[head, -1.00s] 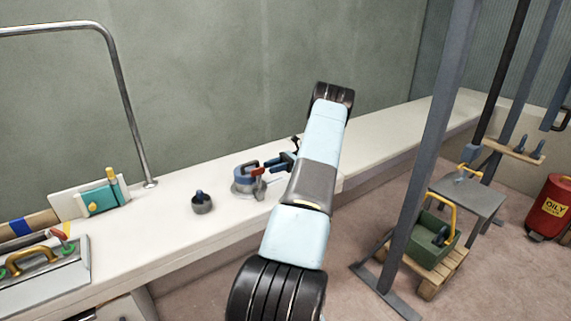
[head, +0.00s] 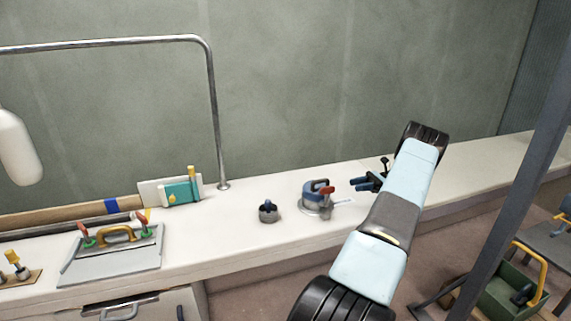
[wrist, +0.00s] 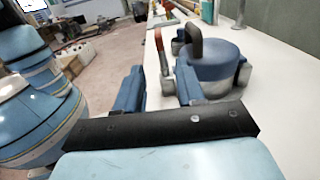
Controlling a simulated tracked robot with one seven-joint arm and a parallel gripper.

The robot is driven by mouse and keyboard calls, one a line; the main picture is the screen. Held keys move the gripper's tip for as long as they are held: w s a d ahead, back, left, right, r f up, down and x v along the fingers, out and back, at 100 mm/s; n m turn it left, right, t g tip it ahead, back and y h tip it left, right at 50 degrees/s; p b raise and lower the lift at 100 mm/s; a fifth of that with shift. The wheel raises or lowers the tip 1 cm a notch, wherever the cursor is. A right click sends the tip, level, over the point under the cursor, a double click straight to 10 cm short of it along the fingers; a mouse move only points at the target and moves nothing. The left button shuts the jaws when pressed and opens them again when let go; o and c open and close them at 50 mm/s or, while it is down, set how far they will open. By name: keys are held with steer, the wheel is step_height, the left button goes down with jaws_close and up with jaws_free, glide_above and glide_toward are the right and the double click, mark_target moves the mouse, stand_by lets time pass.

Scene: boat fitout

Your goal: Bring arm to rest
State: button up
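My gripper (head: 368,183) is over the worktop at the right in the head view, at the end of my light-blue arm. In the wrist view its two blue fingers (wrist: 158,88) stand apart with nothing between them. A squat grey pot with a blue top, a dark handle and a red lever (head: 316,197) sits on the worktop just left of the gripper, apart from it. This blue-topped pot (wrist: 215,65) also shows close beyond the fingers in the wrist view.
The white worktop (head: 245,225) runs along the wall. A small dark round pot (head: 267,212), a teal block (head: 181,192) and a grey tray (head: 110,262) stand on it. A metal hoop (head: 217,120) rises behind. A grey post (head: 510,190) stands at right, near a green crate (head: 512,296).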

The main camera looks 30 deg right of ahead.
steer(key=w+a+r+n+g+h, duration=0.2)
steer(key=w+a+r, duration=0.2)
steer(key=a+r, duration=0.3)
steer(key=w+a+r+n+g+h, duration=0.2)
steer(key=w+a+r, duration=0.1)
steer(key=a+r, duration=0.4)
steer(key=s+a+r+n+g+h, duration=0.1)
steer(key=a+r+n+h, duration=0.2)
steer(key=a+r, duration=0.45)
steer(key=s+a+r+n+g+h, duration=0.15)
steer(key=a+r, duration=0.25)
steer(key=a, duration=0.7)
steer(key=s+a+r+n+t+h, duration=0.2)
steer(key=s+a+r+n+h, duration=0.45)
steer(key=s+a, duration=0.6)
steer(key=s+a+n+t+h, duration=0.2)
steer(key=s+a+n+t, duration=0.3)
steer(key=s, duration=0.8)
steer(key=a+n, duration=0.1)
steer(key=a, duration=0.2)
steer(key=shift+s, duration=0.3)
